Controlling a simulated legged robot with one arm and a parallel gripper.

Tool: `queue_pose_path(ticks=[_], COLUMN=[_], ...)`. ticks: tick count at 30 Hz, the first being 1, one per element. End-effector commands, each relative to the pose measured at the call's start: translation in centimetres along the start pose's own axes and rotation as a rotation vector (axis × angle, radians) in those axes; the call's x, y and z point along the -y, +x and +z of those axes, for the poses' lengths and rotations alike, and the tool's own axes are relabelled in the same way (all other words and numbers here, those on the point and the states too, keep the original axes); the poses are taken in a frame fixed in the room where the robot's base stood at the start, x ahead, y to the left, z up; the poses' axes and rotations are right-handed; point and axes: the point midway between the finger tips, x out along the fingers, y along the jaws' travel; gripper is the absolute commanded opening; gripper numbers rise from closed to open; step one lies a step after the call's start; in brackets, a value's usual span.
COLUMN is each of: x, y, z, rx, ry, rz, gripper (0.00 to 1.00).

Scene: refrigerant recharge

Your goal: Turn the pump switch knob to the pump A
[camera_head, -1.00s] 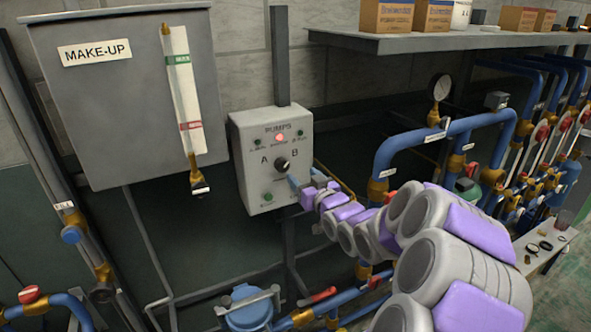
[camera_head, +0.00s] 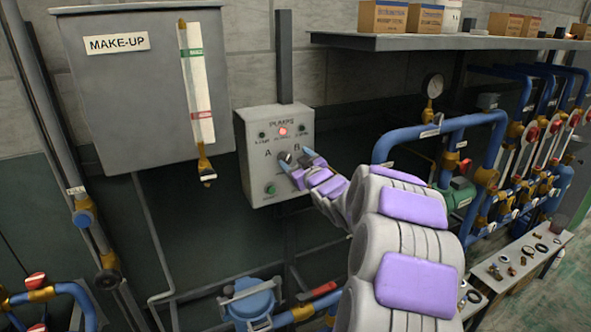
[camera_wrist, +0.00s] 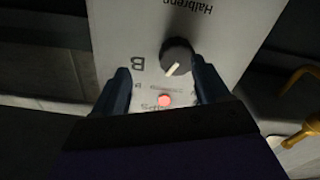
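The grey pump panel (camera_head: 252,150) is on a post, with letters A and B above a dark round switch knob (camera_head: 284,157). A red lamp (camera_head: 283,131) is lit near its top and a green button (camera_head: 270,189) sits low on it. My gripper (camera_head: 297,162) is in front of the panel at the knob. In the wrist view the knob (camera_wrist: 176,56) shows upside down with its white mark pointing toward the lower left, on the side of the B. The open fingers (camera_wrist: 163,85) are apart on either side, and I cannot tell whether one touches the knob.
A grey MAKE-UP tank (camera_head: 130,100) with a sight gauge (camera_head: 197,90) hangs left of the panel. A shelf (camera_head: 420,42) with boxes runs along the upper right. Blue pipes (camera_head: 400,143) stand right of the panel. A small table (camera_head: 497,283) holds loose parts.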

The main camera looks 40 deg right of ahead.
Motion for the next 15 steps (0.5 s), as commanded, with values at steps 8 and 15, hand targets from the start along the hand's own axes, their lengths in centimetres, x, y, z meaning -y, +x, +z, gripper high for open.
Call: queue_pose_path(ticks=[8, 15], x=[0.92, 1.04], y=[0.61, 1.07], z=[-0.23, 0.09], rx=[-0.002, -0.005], ry=[-0.31, -0.57], rz=[-0.007, -0.013], gripper=[0.65, 0.65])
